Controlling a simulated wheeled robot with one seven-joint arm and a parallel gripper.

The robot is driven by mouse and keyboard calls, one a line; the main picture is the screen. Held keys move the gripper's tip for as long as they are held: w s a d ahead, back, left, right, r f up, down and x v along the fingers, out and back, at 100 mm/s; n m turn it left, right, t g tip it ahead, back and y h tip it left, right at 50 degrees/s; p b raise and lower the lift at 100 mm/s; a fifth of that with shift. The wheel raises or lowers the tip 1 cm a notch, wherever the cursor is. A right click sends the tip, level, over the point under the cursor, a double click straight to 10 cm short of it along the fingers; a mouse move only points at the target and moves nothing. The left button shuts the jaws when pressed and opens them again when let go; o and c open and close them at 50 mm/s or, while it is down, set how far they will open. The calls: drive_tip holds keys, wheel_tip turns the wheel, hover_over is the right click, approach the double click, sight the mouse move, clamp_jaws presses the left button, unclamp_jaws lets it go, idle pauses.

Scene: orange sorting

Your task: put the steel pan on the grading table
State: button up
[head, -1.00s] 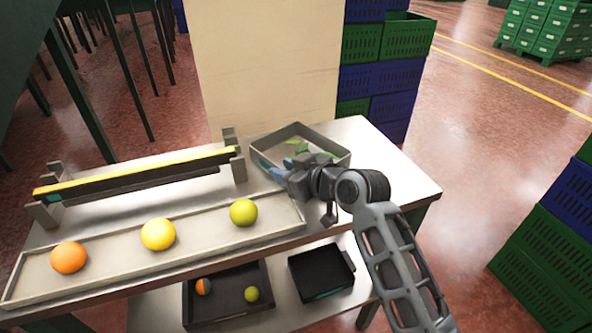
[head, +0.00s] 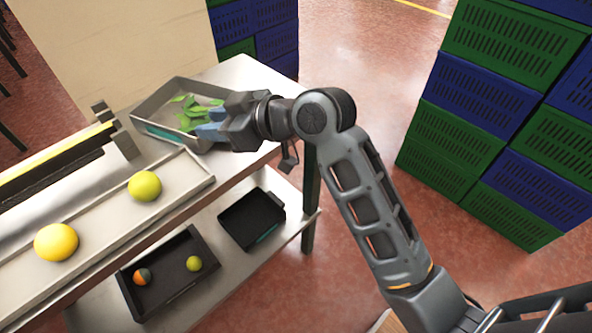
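The steel pan (head: 149,134) is a shallow grey tray with green leaves (head: 190,112) in it. It appears to rest on the back right part of the steel-topped table (head: 240,80), beside the end of the bar. My gripper (head: 212,123) comes from the right, with its bluish fingers at the pan's near right wall, where they overlap the rim. I cannot tell whether the fingers are closed on the wall. The hand hides part of the pan's right side.
A long trough (head: 110,225) holds a yellow-orange fruit (head: 56,242) and a yellow-green fruit (head: 144,186). A yellow-topped bar (head: 60,160) stands behind it. The lower shelf holds a black tray (head: 185,293) with two fruits and another black tray (head: 252,218). Stacked crates (head: 500,120) stand right.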

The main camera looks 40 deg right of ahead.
drive_tip(key=shift+f, duration=0.1)
drive_tip(key=s+f+m+h, duration=0.1)
drive_tip(key=s+f+m, duration=0.15)
drive_tip(key=s, duration=0.45)
drive_tip(key=s+f+m+t+h, duration=0.1)
drive_tip(key=s+f+h, duration=0.1)
drive_tip(key=s+f, duration=0.35)
drive_tip(key=s+f+m+h, duration=0.1)
drive_tip(key=s+f+m, duration=0.1)
drive_tip(key=s, duration=0.6)
drive_tip(key=s+r, duration=0.3)
drive_tip(key=s, duration=0.6)
drive_tip(key=s+d+r+t+h, duration=0.1)
drive_tip(key=s+r, duration=0.3)
drive_tip(key=s, duration=0.6)
drive_tip(key=shift+s+r, duration=0.15)
drive_tip(key=shift+s, duration=0.15)
